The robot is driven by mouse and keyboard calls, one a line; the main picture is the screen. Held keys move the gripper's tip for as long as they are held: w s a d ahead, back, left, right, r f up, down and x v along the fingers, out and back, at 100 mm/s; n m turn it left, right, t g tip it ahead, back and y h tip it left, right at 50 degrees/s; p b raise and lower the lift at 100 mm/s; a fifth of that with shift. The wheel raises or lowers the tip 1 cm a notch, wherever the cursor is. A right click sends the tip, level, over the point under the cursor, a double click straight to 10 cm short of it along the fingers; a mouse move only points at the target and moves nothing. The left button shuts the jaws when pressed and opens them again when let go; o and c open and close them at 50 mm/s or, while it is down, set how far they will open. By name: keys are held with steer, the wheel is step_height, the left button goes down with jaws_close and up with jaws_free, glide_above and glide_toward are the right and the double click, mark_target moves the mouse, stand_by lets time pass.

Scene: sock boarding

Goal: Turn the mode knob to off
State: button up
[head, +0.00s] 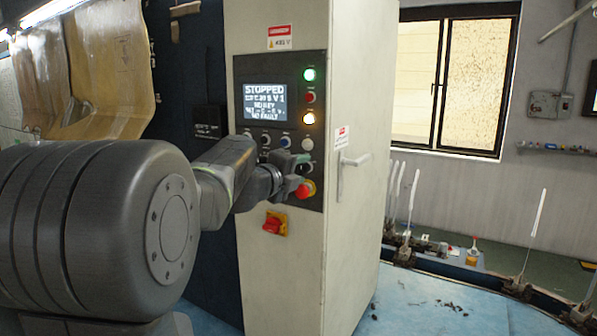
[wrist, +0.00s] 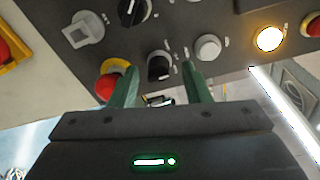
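The control panel (head: 241,77) is on the front of a pale cabinet. In the wrist view, a black selector knob (wrist: 159,66) lies between my two green fingertips, with a gap on each side. A second black knob (wrist: 133,10) is above it, near the picture's top edge. The labels are too small to read, so I cannot tell which one is the mode knob. My gripper (wrist: 159,72) is open and empty. In the head view my gripper (head: 298,166) is at the panel's lower right and hides the knob there. The screen (head: 264,103) reads STOPPED.
A red mushroom button (wrist: 110,85) is close beside my left fingertip. A white button (wrist: 207,46) and a lit amber lamp (wrist: 270,38) are to the right. Below the panel is a red switch (head: 272,224). The cabinet's door handle (head: 354,160) is to the right.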

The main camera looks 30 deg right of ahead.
steer(key=shift+f, duration=0.1)
steer(key=f+b+v, duration=0.1)
steer(key=b+v, duration=0.2)
steer(key=v, duration=1)
steer(key=shift+a+r, duration=0.35)
steer(key=shift+r, duration=0.2)
steer(key=shift+d, duration=0.15)
steer(key=p+x, duration=0.3)
steer(key=x, duration=1)
steer(key=shift+d, duration=0.3)
steer(key=shift+a, duration=0.15)
